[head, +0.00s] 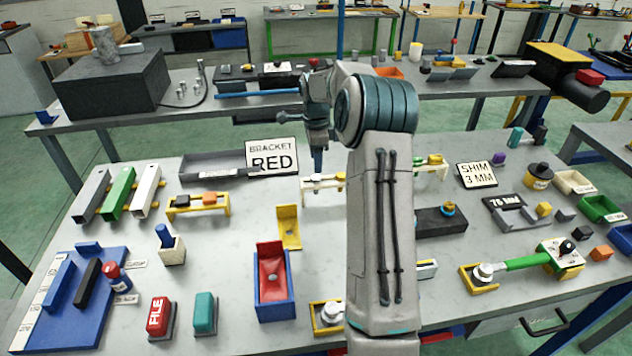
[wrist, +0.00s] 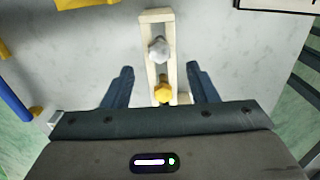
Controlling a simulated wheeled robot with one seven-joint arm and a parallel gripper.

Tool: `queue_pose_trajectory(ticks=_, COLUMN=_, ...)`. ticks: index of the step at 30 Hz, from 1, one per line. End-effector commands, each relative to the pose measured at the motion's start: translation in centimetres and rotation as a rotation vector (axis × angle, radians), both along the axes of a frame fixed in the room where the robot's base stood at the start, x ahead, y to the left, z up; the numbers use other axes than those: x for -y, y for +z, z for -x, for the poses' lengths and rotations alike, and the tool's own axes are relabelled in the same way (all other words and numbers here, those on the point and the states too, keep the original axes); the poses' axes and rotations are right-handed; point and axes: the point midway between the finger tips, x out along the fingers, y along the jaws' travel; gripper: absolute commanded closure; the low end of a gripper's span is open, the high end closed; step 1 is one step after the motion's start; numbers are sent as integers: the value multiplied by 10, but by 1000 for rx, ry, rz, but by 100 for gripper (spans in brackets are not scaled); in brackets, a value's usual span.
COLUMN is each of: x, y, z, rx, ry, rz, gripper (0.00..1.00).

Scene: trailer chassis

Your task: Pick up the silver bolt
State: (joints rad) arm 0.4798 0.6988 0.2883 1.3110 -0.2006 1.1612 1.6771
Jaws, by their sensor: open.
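The silver bolt (wrist: 158,50) stands in a narrow cream rack (wrist: 149,22) in the wrist view, its rounded head toward the camera. A gold bolt (wrist: 161,91) sits in the same rack, nearer my palm. My gripper (wrist: 160,70) is open and empty, one dark blue finger on each side of the rack. The silver bolt lies just beyond the fingertips in the picture, roughly centred between them. In the head view, my gripper (head: 318,158) points down just above the cream rack (head: 309,184); the arm partly blocks the view there, and the silver bolt is too small to make out surely.
A grey tray with a "BRACKET RED" sign (head: 271,157) stands left of the rack. A yellow bracket (head: 289,228) stands in front. A "SHIM 3 MM" sign (head: 477,175) is to the right. Bare table shows on both sides of the rack.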

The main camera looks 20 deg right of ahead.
Motion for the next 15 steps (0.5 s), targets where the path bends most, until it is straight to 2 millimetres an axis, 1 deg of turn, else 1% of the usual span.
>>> queue_pose_trajectory(ticks=5, x=0, y=-10, z=0, rx=0, ry=2, rz=0, gripper=47)
queue_pose_trajectory(ticks=8, x=0, y=-22, z=1, rx=-2, ry=1, rz=-3, gripper=47)
queue_pose_trajectory(ticks=12, x=-1, y=-44, z=1, rx=-2, ry=1, rz=-2, gripper=47)
queue_pose_trajectory(ticks=15, x=-1, y=-55, z=1, rx=-1, ry=2, rz=-1, gripper=47)
